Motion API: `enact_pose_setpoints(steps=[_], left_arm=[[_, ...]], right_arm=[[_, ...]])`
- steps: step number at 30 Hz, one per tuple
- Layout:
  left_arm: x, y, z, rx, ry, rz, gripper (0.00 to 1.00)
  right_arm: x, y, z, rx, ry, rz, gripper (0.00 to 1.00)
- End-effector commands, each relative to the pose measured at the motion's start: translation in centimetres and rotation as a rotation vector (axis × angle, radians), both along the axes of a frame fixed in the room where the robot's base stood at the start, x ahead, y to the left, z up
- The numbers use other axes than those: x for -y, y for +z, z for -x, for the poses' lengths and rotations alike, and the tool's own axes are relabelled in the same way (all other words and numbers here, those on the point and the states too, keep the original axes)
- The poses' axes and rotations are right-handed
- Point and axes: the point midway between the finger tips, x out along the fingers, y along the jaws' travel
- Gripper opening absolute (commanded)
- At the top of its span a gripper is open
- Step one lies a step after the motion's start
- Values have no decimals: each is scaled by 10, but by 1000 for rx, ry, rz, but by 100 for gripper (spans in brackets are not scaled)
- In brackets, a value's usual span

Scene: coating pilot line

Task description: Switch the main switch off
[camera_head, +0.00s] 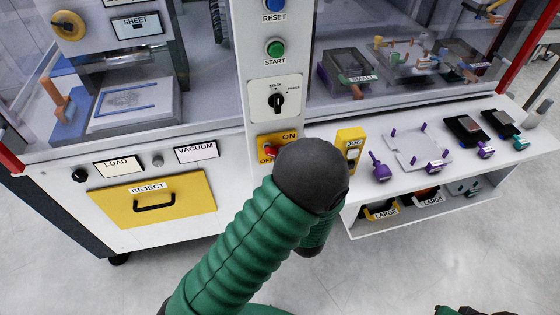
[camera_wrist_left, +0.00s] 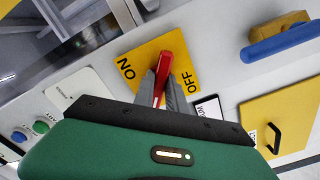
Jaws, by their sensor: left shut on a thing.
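The main switch is a yellow plate (camera_head: 290,147) marked ON and OFF with a red handle (camera_head: 270,151), on the front of the white machine. In the left wrist view the plate (camera_wrist_left: 137,57) shows ON at left and OFF at right, and the red handle (camera_wrist_left: 170,68) stands between the two words. My left gripper (camera_wrist_left: 163,88) is shut on the red handle, one grey finger on each side. In the head view my dark wrist and green arm hide this gripper and part of the plate. Green and dark parts at the bottom right edge seem to be my right arm.
A black selector knob (camera_head: 277,100), the green START button (camera_head: 275,48) and the blue RESET button sit above the switch. A yellow JOG box (camera_head: 350,150) is close on the right. The REJECT drawer (camera_head: 190,190) is at left. A shelf with purple-handled tools (camera_head: 381,170) extends right.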

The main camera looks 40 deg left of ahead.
Motion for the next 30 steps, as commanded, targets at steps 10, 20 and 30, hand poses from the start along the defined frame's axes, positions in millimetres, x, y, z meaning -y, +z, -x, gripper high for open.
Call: enact_pose_setpoints(steps=[10, 20, 30], left_arm=[[0, -3, -1, 197, -1, 163, 0], [1, -3, -1, 360, -2, 303, 0], [1, 2, -1, 469, -2, 399, 27]], right_arm=[[0, -33, 0, 0, 0, 0, 36], [0, -59, 0, 0, 0, 0, 36], [0, -74, 0, 0, 0, 0, 36]])
